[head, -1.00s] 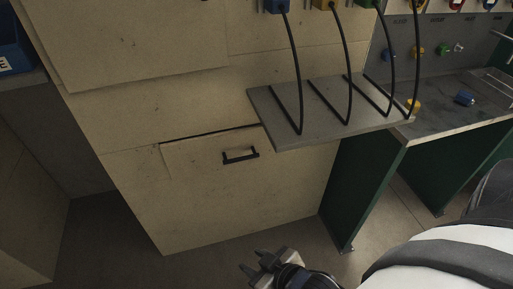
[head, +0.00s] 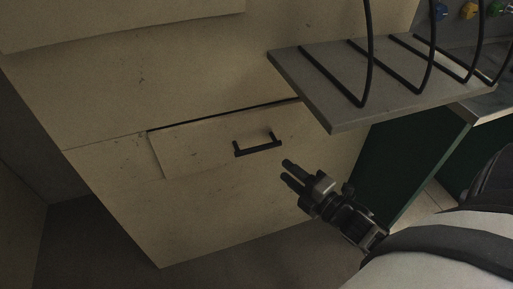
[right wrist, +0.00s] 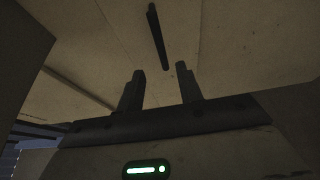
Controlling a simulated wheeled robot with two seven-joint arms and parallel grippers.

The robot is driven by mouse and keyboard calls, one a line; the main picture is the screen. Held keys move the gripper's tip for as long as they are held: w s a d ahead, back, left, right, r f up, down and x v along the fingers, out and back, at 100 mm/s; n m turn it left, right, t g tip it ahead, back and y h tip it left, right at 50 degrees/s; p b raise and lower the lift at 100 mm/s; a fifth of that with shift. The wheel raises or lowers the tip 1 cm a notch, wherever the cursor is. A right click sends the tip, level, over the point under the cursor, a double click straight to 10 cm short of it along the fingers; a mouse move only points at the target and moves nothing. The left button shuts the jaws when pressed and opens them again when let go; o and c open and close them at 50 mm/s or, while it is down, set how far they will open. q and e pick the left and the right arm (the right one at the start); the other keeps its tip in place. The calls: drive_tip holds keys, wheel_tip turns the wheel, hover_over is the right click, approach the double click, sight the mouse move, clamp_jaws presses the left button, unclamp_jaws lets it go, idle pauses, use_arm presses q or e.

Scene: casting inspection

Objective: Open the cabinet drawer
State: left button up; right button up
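The cabinet drawer (head: 200,146) is a beige front low on the beige cabinet (head: 90,90), with a thin dark gap along its top edge. I cannot tell whether it is slightly open or just stands proud. Its black bar handle (head: 258,149) is on the front; in the right wrist view the handle (right wrist: 157,38) lies ahead, beyond the fingertips. My right gripper (head: 287,171) is below and right of the handle in the head view, apart from it. In the right wrist view its two fingers (right wrist: 160,73) are spread with nothing between them. My left gripper is not in view.
A dark green panel (head: 415,165) stands right of the cabinet. Floor (head: 270,250) is clear in front of the cabinet.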

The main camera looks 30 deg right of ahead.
sight(260, 150)
drive_tip(key=w, duration=0.4)
drive_tip(key=w+a, duration=0.1)
drive_tip(key=w, duration=0.2)
drive_tip(key=w+a, duration=0.1)
drive_tip(key=w, duration=0.3)
drive_tip(key=shift+w+b, duration=0.3)
drive_tip(key=shift+w, duration=0.05)
drive_tip(key=shift+c, duration=0.4)
clamp_jaws()
